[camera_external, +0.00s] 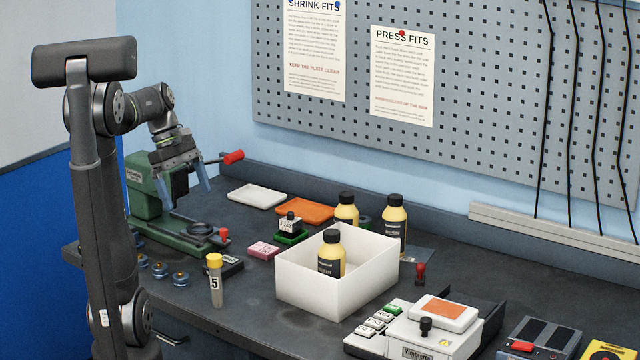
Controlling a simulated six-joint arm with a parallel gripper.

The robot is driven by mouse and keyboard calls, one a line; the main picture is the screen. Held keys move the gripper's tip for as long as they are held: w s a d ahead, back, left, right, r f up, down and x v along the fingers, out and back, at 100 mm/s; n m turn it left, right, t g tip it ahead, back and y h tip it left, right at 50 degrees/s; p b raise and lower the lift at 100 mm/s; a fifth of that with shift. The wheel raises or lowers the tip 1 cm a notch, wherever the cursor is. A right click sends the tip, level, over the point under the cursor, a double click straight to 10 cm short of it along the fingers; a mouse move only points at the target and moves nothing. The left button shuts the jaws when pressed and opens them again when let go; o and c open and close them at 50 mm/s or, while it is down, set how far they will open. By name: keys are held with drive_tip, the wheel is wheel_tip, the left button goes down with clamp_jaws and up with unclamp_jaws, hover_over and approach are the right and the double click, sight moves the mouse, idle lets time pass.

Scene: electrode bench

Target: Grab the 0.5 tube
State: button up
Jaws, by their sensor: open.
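A small upright tube (216,286) with a yellow cap and a grey body stands near the front left edge of the bench. A black "5" reads on its white label; whether more is printed around the side I cannot tell. My gripper (186,197) is open and points down, above and to the left of the tube, in front of the green press. Nothing shows between its fingers, and it is well apart from the tube.
A green press (150,200) with red handles stands behind my gripper. A dark block (232,267) is close behind the tube, and small round parts (160,269) lie left of it. A white box (305,295) with a yellow bottle (331,256) stands to the right.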

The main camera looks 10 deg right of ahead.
drive_tip(key=shift+c, duration=0.2)
drive_tip(key=c, duration=1)
drive_tip(key=shift+c, duration=0.2)
drive_tip(key=m+t+y, duration=0.1)
drive_tip(key=m+t, duration=0.6)
drive_tip(key=m, duration=0.8)
approach(211, 266)
drive_tip(key=x, duration=0.7)
drive_tip(key=shift+w+a+f, duration=0.2)
drive_tip(key=shift+w+f, duration=0.1)
drive_tip(key=shift+f, duration=0.05)
drive_tip(key=shift+s+d+x, duration=0.1)
drive_tip(key=shift+x, duration=0.8)
drive_tip(key=shift+s+d+x, duration=0.1)
drive_tip(key=shift+d+x, duration=0.05)
drive_tip(key=shift+x, duration=0.8)
drive_tip(key=shift+w+d+f, duration=0.15)
drive_tip(key=shift+w+f, duration=0.1)
drive_tip(key=shift+f, duration=0.45)
